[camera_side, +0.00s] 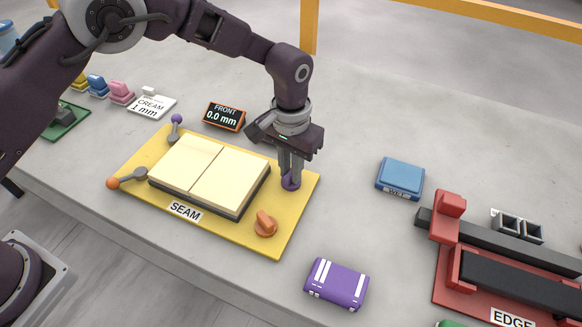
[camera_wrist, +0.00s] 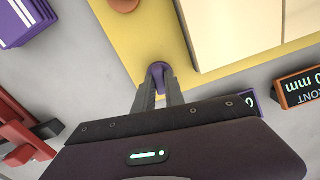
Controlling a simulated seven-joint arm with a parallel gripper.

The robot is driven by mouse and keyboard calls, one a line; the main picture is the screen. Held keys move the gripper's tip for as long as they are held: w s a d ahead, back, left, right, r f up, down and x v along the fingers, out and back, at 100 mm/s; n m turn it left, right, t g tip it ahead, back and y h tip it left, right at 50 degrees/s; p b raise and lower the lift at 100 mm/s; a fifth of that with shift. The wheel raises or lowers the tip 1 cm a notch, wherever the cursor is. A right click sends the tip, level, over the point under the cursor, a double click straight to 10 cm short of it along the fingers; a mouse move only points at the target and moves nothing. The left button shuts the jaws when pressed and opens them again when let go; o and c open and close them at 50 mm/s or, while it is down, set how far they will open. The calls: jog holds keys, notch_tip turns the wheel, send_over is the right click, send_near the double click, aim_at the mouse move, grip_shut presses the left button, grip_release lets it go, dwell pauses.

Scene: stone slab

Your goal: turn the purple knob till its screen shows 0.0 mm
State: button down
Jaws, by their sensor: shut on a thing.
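The purple knob (camera_side: 291,183) sits at the right corner of the yellow SEAM board (camera_side: 300,205). My gripper (camera_side: 290,172) points down and is shut on this knob; the knob's top shows between the fingers in the wrist view (camera_wrist: 157,68). An orange-framed screen (camera_side: 224,117) marked FRONT reads 0.0 mm. In the wrist view, a purple-edged screen (camera_wrist: 249,99) is mostly hidden behind my gripper, and its reading cannot be made out. It is hidden by my gripper in the side view.
Two cream slabs (camera_side: 208,172) lie side by side on the board. An orange knob (camera_side: 265,224), an orange-tipped lever (camera_side: 125,180) and a purple-tipped lever (camera_side: 175,124) surround them.

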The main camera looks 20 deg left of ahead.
dwell(0.4)
jog(key=c, duration=1.4)
grip_release()
notch_tip(320, 180, up, 7)
jog(key=shift+r, duration=0.1)
